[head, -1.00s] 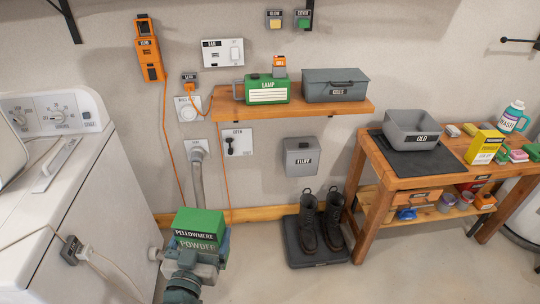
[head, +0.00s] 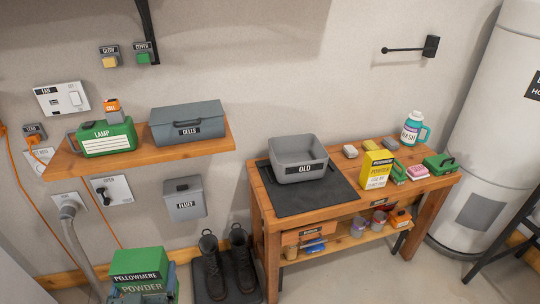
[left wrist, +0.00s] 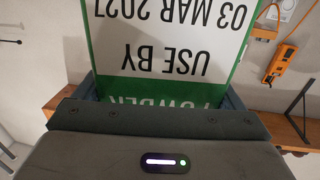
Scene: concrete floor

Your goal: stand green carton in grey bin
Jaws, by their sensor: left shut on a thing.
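The green carton (head: 140,264), marked PELLOWMERE POWDER, is at the bottom left of the head view. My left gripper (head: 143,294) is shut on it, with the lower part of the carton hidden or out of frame. The grey bin (head: 299,160), labelled OLD, stands on a black mat on the wooden bench, right of and beyond the carton. Its visible inside looks empty. My right gripper is not in view.
The wooden bench (head: 262,196) also holds a yellow powder box (head: 376,170), a wash bottle (head: 412,128) and several small items. Black boots (head: 241,262) stand below.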

